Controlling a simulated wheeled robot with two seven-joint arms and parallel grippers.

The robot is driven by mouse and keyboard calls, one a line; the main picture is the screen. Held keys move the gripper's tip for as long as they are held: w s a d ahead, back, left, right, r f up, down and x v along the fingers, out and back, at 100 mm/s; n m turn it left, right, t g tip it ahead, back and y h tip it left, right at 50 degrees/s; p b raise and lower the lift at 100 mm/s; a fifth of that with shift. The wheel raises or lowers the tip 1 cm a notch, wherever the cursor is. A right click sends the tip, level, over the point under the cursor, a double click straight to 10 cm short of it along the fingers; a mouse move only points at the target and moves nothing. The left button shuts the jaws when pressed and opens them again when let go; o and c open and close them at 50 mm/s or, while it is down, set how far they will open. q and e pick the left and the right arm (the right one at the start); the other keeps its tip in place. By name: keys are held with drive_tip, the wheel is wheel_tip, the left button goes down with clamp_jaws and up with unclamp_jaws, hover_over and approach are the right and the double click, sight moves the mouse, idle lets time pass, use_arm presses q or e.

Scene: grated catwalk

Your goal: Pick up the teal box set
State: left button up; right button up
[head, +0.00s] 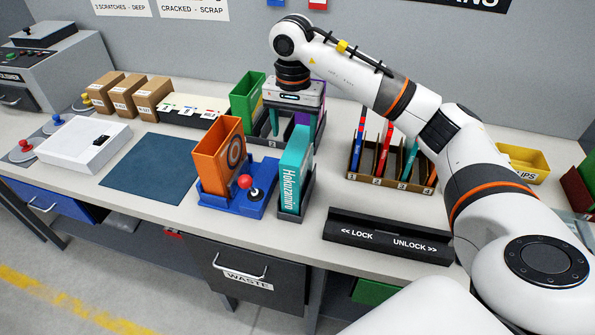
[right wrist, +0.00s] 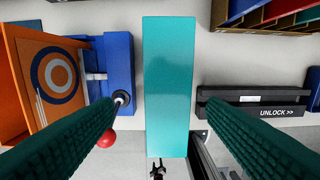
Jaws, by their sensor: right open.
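The teal box set (head: 295,168), lettered "Hokuzamiro" on its spine, stands upright in a dark holder (head: 291,212) near the front middle of the bench. My right gripper (head: 292,98) is behind and above it in the head view, pointing down, with its fingertips mostly hidden there. In the right wrist view the teal box set (right wrist: 168,80) lies between the two spread dark-green fingers, with a gap on each side. The right gripper is open and empty. My left gripper is not in view.
An orange box (head: 218,150) stands in a blue holder with a red-knobbed joystick (head: 246,182), close left of the teal box. A green box (head: 247,100) stands behind. A sorter with colored items (head: 390,165) and a lock/unlock bar (head: 388,238) are to the right. A blue mat (head: 150,165) is clear.

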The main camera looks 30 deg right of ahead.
sight(296, 144)
wheel_tip(296, 144, down, 3)
drive_tip(key=shift+f+p, duration=0.2)
drive_tip(key=shift+p, duration=0.2)
drive_tip(key=shift+s+d+f+p, duration=0.1)
drive_tip(key=shift+d+f+p, duration=0.05)
drive_tip(key=shift+f+p, duration=0.35)
drive_tip(key=f, duration=0.1)
drive_tip(key=f+p, duration=0.1)
drive_tip(key=f, duration=0.1)
drive_tip(key=shift+s+d+f, duration=0.15)
drive_tip(key=shift+d+f, duration=0.1)
drive_tip(key=shift+f, duration=0.5)
drive_tip(key=shift+c, duration=0.6)
clamp_jaws()
